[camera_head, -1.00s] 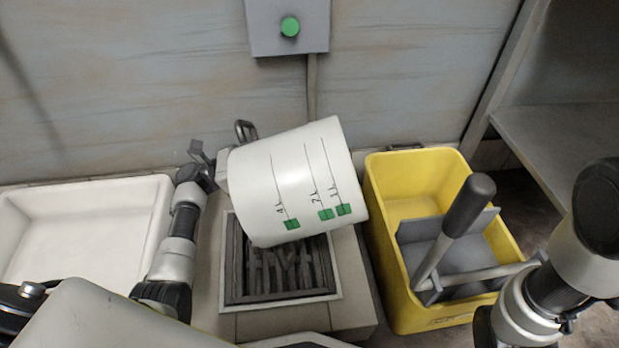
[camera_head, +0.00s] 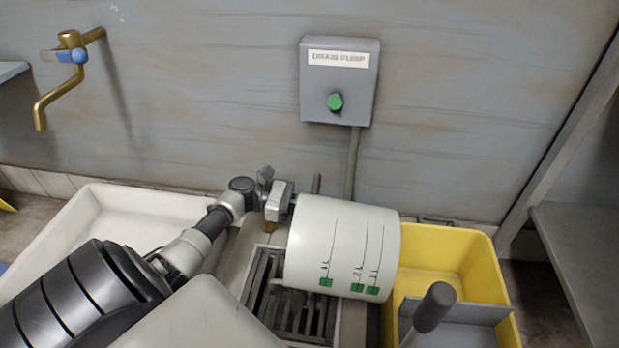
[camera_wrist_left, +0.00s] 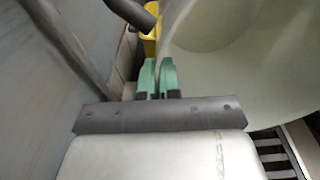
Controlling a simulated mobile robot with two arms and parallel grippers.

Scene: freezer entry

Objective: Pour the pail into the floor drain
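The white pail (camera_head: 345,245), with green volume tags, lies on its side above the slatted floor drain (camera_head: 300,310), covering part of it. Its 4L mark is toward the left end and 1L toward the right. My left gripper (camera_head: 279,205) is at the pail's left end. In the left wrist view its green fingers (camera_wrist_left: 158,78) are close together at the edge of the pail (camera_wrist_left: 235,60), whose pale curved inside fills the right side. The exact grip contact is hard to make out. No liquid is visible. My right gripper is not in view.
A yellow mop bucket (camera_head: 470,265) with a wringer handle (camera_head: 433,308) stands right of the pail. A white basin (camera_head: 140,210) is at left. A drain pump box (camera_head: 340,80) with a green button and a brass tap (camera_head: 70,70) are on the wall. A grey shelf (camera_head: 580,250) is at right.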

